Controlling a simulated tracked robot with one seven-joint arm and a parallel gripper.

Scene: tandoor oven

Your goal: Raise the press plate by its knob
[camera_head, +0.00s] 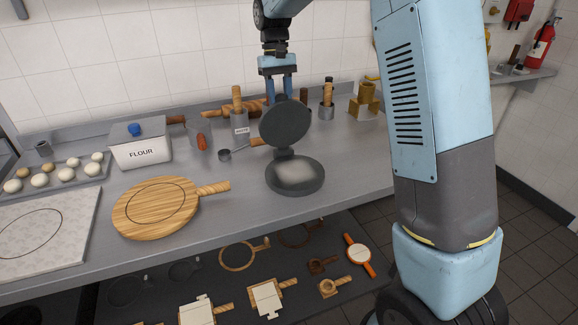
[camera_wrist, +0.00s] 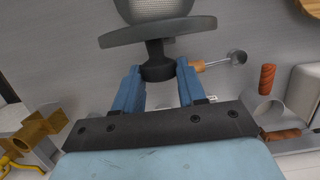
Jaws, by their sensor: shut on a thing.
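The press is round and dark grey. Its base (camera_head: 296,177) lies on the counter with a pale floury patch in the middle. Its upper press plate (camera_head: 286,124) stands tilted up steeply from the base, apart from it. In the wrist view the press plate (camera_wrist: 157,31) shows nearly edge-on. Its dark knob (camera_wrist: 158,69) is between the blue fingers of my gripper (camera_wrist: 158,74). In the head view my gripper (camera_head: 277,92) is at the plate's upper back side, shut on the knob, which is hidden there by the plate.
A wooden board (camera_head: 155,207) lies left of the press, with a FLOUR box (camera_head: 140,148) behind it. A small metal scoop (camera_head: 226,155) lies close by the press. Tool holders (camera_head: 240,125) and a brass piece (camera_head: 366,103) stand along the back near the wall.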

